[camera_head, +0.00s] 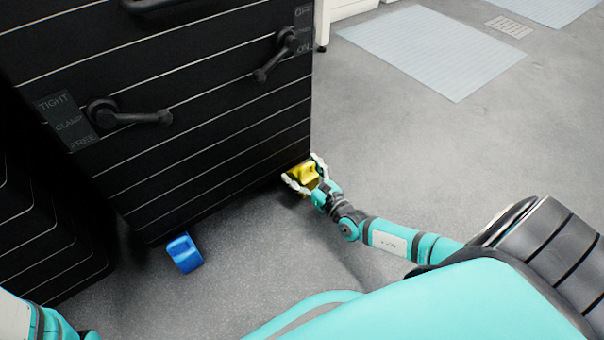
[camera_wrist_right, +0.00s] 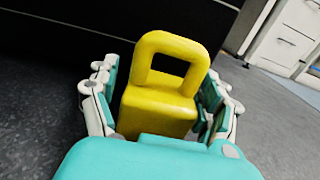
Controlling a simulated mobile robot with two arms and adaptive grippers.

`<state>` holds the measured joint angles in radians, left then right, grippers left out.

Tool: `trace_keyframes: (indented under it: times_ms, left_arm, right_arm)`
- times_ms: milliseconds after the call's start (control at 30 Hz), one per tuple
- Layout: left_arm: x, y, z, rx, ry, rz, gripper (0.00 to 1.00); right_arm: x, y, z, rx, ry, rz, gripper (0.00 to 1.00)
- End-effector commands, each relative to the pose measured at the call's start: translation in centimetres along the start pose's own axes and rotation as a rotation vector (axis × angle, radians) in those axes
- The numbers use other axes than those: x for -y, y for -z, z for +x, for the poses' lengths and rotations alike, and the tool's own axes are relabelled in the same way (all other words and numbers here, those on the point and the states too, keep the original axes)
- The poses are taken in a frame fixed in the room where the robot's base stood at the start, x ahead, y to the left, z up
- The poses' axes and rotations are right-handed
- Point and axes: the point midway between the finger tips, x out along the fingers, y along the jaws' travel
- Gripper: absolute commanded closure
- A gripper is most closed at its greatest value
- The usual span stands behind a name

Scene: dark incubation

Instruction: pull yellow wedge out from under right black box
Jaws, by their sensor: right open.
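The yellow wedge (camera_head: 304,176) lies on the floor at the bottom right corner of the large black box (camera_head: 190,120). Its handle stands up in the right wrist view, where the wedge (camera_wrist_right: 160,105) fills the middle. My right gripper (camera_head: 302,172) is open, with its fingers on either side of the wedge; in the right wrist view the gripper (camera_wrist_right: 160,100) shows one finger left and one right of it. Whether the fingers touch it I cannot tell. The wedge's far end is hidden. My left gripper is not in view; only part of my left arm shows at the bottom left.
A blue wedge (camera_head: 184,253) sits at the box's lower left corner. Another black box (camera_head: 40,240) stands at the left. Black handles (camera_head: 130,116) stick out from the box front. Grey floor (camera_head: 400,140) is free to the right. White cabinets (camera_wrist_right: 285,40) stand farther back.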

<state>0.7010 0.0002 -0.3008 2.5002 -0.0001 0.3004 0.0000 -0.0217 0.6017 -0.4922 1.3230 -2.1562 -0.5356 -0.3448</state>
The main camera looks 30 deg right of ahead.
Motion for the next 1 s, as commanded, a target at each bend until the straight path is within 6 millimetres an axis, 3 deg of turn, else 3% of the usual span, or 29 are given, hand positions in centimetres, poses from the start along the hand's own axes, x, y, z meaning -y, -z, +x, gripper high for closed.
trace_keyframes:
  times_ms: [267,800,1000]
  left_arm:
    - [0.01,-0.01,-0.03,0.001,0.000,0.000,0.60]
    - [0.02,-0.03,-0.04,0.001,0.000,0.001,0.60]
    - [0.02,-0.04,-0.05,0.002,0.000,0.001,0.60]
  right_arm:
    - [0.00,-0.01,0.11,-0.001,0.000,0.000,0.19]
    - [0.00,0.01,0.07,-0.001,0.000,0.000,0.87]
    - [-0.01,0.02,0.07,-0.001,0.000,0.000,0.90]
